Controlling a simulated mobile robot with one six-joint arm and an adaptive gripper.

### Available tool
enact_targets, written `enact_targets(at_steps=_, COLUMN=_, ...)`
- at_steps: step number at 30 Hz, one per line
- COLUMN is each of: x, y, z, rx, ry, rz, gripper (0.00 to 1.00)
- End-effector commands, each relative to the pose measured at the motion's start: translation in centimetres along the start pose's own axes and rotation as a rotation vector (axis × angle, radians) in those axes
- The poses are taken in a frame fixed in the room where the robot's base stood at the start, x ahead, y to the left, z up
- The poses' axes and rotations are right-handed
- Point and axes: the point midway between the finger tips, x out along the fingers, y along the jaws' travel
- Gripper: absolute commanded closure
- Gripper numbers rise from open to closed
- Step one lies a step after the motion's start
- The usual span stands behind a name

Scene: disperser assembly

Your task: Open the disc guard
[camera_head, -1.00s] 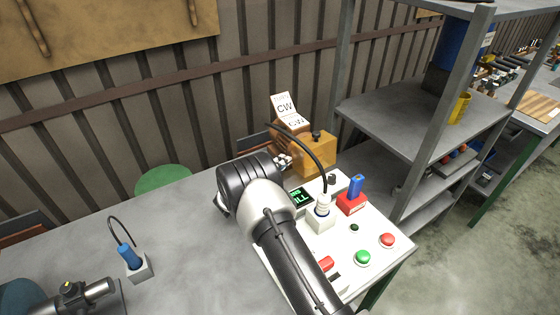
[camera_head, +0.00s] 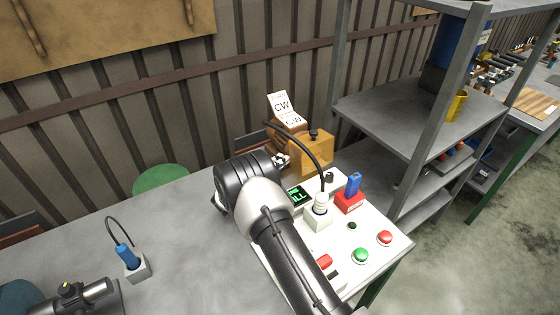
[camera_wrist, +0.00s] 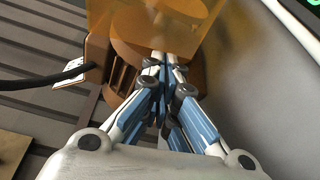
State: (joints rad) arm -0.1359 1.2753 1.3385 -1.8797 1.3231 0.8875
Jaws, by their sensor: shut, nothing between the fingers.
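The disc guard looks like an amber, see-through cover (camera_head: 312,153) at the back of the table, beside the machine's white panel. It also fills the top of the wrist view (camera_wrist: 225,35). A round orange-brown part shows through or under it there. My gripper (camera_wrist: 168,60) is shut and empty, its fingertips at the lower edge of the amber cover. I cannot tell whether they touch it. In the head view, pale finger parts (camera_head: 281,160) show left of the cover; my arm hides the rest of the gripper.
The white control panel (camera_head: 335,240) carries a green button (camera_head: 361,256), a red button (camera_head: 384,238) and a blue-handled switch (camera_head: 353,186). A black cable arches above it. A grey shelf (camera_head: 420,112) stands to the right. The left-middle tabletop (camera_head: 185,240) is clear.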

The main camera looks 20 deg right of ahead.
Motion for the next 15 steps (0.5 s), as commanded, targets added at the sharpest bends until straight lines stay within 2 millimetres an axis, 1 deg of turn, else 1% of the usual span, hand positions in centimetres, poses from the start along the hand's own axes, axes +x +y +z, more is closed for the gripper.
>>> enact_targets(at_steps=15, x=-0.17, y=-0.11, z=0.62, rx=-0.066, ry=-0.003, rz=-0.024, gripper=1.0)
